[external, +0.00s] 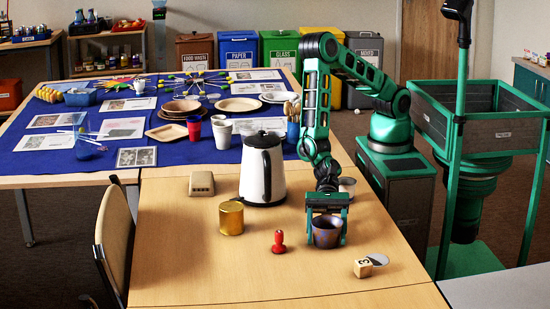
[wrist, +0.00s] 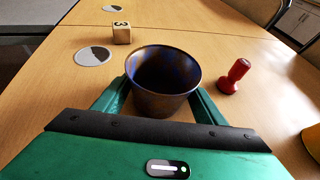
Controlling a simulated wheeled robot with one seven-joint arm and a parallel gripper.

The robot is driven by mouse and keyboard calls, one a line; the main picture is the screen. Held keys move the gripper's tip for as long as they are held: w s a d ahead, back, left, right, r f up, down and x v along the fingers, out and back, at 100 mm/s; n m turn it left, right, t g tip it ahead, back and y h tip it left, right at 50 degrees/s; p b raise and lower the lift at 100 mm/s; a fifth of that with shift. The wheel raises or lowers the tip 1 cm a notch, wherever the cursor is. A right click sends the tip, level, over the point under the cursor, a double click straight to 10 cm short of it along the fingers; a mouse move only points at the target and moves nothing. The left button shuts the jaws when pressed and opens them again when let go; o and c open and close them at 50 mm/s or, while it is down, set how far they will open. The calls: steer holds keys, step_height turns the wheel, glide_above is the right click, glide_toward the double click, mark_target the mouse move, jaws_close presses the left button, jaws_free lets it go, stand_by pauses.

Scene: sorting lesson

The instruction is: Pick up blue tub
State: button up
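The blue tub (external: 326,231) is a small, round, dark blue-and-bronze cup with a wide rim. It stands upright on the wooden table, and its open top shows in the wrist view (wrist: 163,78). My gripper (external: 327,236) points down at it with the fingers spread wide, one on each side of the tub. In the wrist view the fingers (wrist: 163,92) flank the tub, with table showing between them and its lower wall. Any contact near the rim is hard to tell.
A red stamp (external: 278,242) stands close left of the tub. A gold tin (external: 231,218), a white kettle (external: 263,170) and a beige box (external: 201,184) are further left. A numbered wooden block (external: 363,267) and grey-white disc (external: 377,259) lie front right. The front left table is clear.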

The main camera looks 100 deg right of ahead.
mark_target(327, 236)
steer(key=shift+r, duration=0.15)
steer(key=shift+c, duration=0.3)
steer(key=shift+r, duration=1.45)
steer(key=s+a+r, duration=0.3)
steer(key=s+r, duration=0.4)
steer(key=s, duration=0.3)
steer(key=shift+s+a+r, duration=0.35)
steer(key=shift+s, duration=0.05)
